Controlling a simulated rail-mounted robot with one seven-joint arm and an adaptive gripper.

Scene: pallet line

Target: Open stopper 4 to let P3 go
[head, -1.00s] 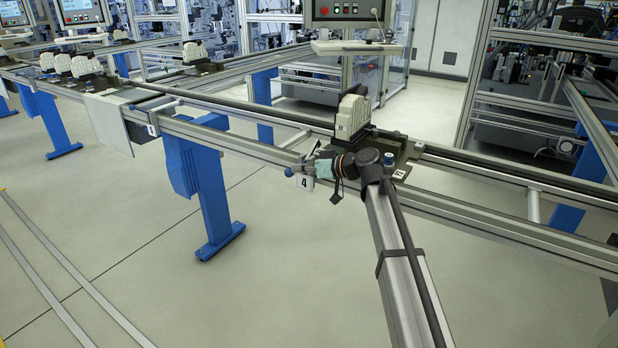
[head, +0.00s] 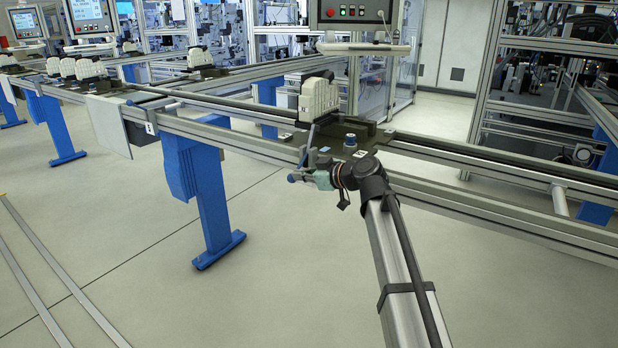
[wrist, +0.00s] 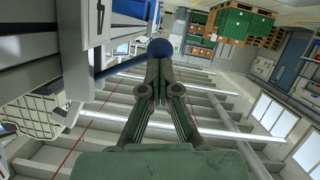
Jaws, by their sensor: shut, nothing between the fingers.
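A pallet with a white upright holder (head: 319,100) and a dark base sits on the rail just above my gripper. I cannot read its number, so I cannot confirm it is P3. A blue ball knob (head: 291,178) sticks out at the front of the rail, by the stopper. A narrow blue-grey piece (head: 308,142) stands tilted beside the pallet. My gripper (head: 302,177) is shut beside the knob. In the wrist view, the fingertips (wrist: 159,62) meet at the blue knob (wrist: 160,47), whose rod (wrist: 118,67) runs left. Whether they touch is unclear.
The conveyor rail (head: 240,143) runs on to the left, with a grey panel (head: 108,125) hanging at its front edge. More white-topped pallets (head: 90,67) stand at the far left. A control panel (head: 352,12) stands behind the rail.

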